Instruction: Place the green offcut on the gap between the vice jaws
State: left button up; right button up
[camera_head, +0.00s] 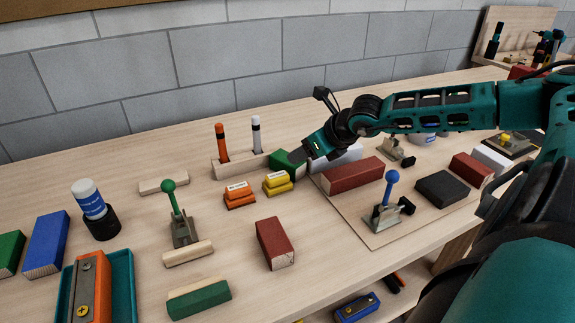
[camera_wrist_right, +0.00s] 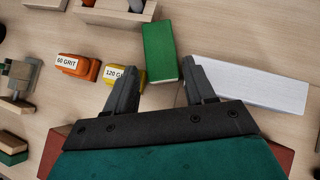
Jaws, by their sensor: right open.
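A green block (camera_head: 284,161), the likely offcut, lies on the bench at my right gripper's tips. In the right wrist view the green block (camera_wrist_right: 159,48) lies just ahead of and partly between the fingertips. My right gripper (camera_head: 298,156) is open and empty; its two fingers also show in the right wrist view (camera_wrist_right: 160,68). Contact with the block cannot be told. A metal fixture with a green-ball lever (camera_head: 182,228) stands left of centre, and another with a blue-ball lever (camera_head: 385,213) stands at right. I cannot tell which fixture holds the vice jaws. My left gripper is out of view.
Orange (camera_head: 239,194) and yellow (camera_head: 277,183) grit blocks sit close in front of the gripper. A wooden marker stand (camera_head: 240,166) is behind. Red blocks (camera_head: 275,243), a white block (camera_wrist_right: 250,85) and a half-green batten (camera_head: 199,299) lie around. Bare bench shows centre-left.

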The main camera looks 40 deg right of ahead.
jog(key=shift+x, duration=2.5)
jog(key=shift+w+r, duration=0.1)
jog(key=shift+w, duration=0.05)
jog(key=c, duration=0.8)
notch_tip(320, 180, up, 20)
jog(key=p, duration=0.1)
jog(key=shift+c, duration=0.2)
jog(key=s+a+f+n+y, duration=0.1)
jog(key=s+a+f, duration=0.2)
jog(key=a, duration=0.5)
jog(key=s+a+f+n+y, duration=0.1)
jog(key=s+a+f+n, duration=0.1)
jog(key=a+f, duration=0.3)
jog(key=s+a+f+n+g+y, duration=0.1)
jog(key=s+a+f, duration=0.2)
jog(key=a, duration=1)
jog(key=shift+s+f+n+y, duration=0.3)
jog(key=shift+f+n, duration=0.1)
